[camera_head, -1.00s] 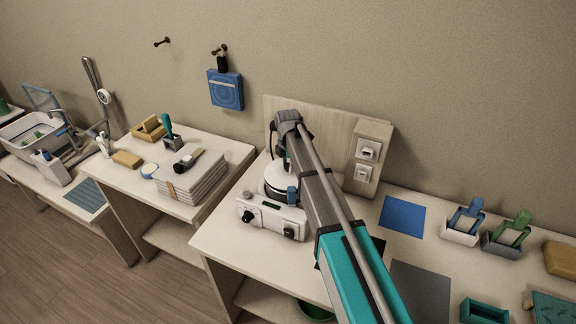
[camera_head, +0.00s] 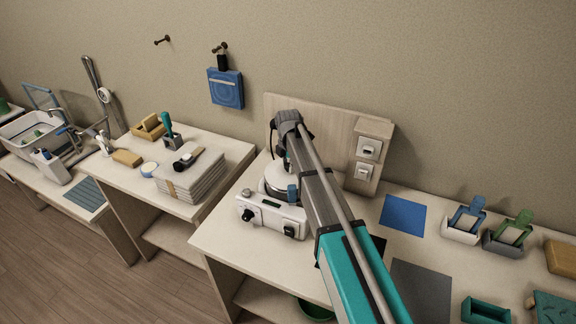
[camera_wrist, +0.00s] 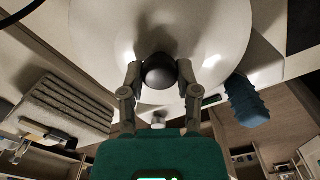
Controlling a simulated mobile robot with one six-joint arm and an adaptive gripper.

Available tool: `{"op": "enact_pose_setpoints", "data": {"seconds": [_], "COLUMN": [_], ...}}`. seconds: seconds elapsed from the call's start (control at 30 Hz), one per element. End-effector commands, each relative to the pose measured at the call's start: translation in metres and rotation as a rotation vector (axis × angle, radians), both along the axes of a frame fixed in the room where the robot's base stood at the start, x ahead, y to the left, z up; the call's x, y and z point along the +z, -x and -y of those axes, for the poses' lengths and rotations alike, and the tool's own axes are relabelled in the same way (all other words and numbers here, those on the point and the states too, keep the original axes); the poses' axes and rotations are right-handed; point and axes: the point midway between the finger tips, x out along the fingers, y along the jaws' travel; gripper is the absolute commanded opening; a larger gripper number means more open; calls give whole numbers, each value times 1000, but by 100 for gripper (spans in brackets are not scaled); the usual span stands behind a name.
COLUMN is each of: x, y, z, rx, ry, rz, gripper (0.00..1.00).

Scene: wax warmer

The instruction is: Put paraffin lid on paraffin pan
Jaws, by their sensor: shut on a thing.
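In the wrist view my gripper (camera_wrist: 160,82) is shut on the round black knob of the paraffin lid (camera_wrist: 100,35), a broad pale disc. In the head view the pale lid (camera_head: 277,177) shows at the paraffin pan's place on the white wax warmer (camera_head: 271,214), left of my arm. The pan itself is mostly hidden; its blue handle (camera_head: 292,193) sticks out at the front, and it also shows in the wrist view (camera_wrist: 246,101). My arm hides the gripper in the head view. I cannot tell whether the lid touches the pan's rim all round.
A wooden back panel with sockets (camera_head: 368,150) stands close behind the warmer. A towel stack (camera_head: 190,180) lies on the left table. A blue mat (camera_head: 402,215) and small holders (camera_head: 464,222) are to the right.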

Motion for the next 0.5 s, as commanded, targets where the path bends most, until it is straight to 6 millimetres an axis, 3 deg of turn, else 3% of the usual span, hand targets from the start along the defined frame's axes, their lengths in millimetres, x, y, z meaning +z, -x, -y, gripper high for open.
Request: {"op": "enact_pose_setpoints", "data": {"seconds": [0.5], "x": [-4], "y": [0], "z": [0], "rx": [0], "ry": [0], "rz": [0], "gripper": [0]}}
